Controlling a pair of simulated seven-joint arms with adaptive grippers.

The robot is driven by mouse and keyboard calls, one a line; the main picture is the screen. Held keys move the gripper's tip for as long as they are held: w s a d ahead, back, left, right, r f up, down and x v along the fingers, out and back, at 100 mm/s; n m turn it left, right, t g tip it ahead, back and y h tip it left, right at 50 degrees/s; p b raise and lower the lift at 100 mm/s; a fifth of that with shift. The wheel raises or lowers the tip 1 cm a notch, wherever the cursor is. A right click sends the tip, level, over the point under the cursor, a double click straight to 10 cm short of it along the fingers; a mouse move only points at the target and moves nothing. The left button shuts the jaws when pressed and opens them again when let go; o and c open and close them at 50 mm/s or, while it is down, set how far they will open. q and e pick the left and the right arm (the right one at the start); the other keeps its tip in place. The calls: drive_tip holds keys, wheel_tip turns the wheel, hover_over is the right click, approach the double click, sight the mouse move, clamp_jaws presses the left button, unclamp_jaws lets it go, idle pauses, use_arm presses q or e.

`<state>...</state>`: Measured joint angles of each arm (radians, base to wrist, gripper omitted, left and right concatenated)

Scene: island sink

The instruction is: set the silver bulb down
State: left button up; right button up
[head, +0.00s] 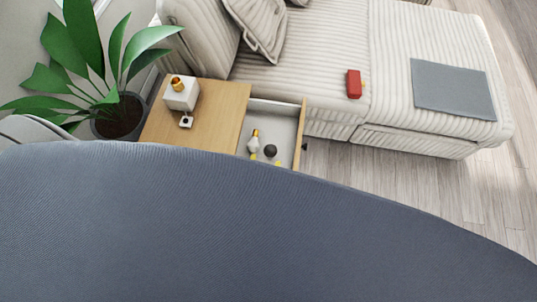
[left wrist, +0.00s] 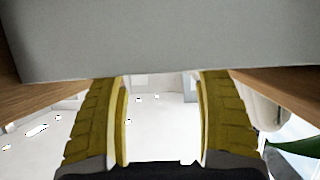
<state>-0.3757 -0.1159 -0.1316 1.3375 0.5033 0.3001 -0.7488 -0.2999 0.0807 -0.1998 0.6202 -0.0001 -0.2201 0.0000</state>
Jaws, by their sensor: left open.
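A pale, silver-looking bulb with a gold end (head: 253,141) is in the open drawer (head: 285,109) of the wooden side table (head: 218,103). A dark round object (head: 270,151) is beside it. Two yellow fingertips of my left gripper (head: 265,160) show over the blue-grey edge at the front, just on the near side of these two things. In the left wrist view the gripper (left wrist: 162,105) has its fingers wide apart with nothing between them, and no bulb can be made out there. The rest of the left arm is hidden. My right gripper is in neither view.
A large blue-grey rounded surface (head: 240,220) blocks the near half. A white cube with a gold bulb-like top (head: 181,95) and a small white piece (head: 186,121) stand on the table. A plant (head: 118,114) is left; a red object (head: 354,84) lies on the cream sofa (head: 320,50).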

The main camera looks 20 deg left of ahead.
use_arm(q)
drive_tip(key=shift+v, duration=2.4)
drive_tip(key=shift+w, duration=0.1)
